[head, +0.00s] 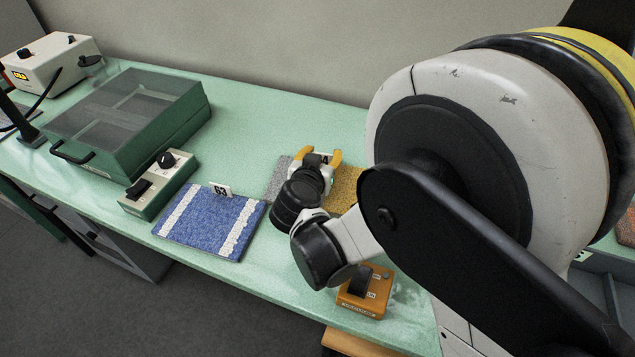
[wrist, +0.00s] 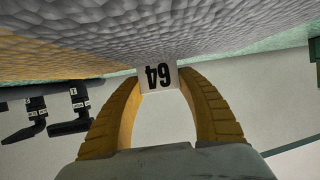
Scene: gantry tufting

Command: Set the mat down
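The mat, grey (head: 277,178) at its left and mustard yellow (head: 345,190) at its right, is partly hidden behind my gripper (head: 320,157) in the head view. In the wrist view the mat's grey pile (wrist: 190,28) fills the top. Its white tag, marked 64 (wrist: 158,77), stands between my gripper's yellow fingertips (wrist: 160,82), which meet its two side edges. My gripper is shut on this tag. I cannot tell whether the mat's underside touches the green table (head: 275,115).
A blue mat with white stripes and tag 63 (head: 210,222) lies to the left. A switch box (head: 160,185) and a green lidded case (head: 125,115) stand beyond it. An orange switch box (head: 366,290) is near the front edge. Bare table lies behind the mats.

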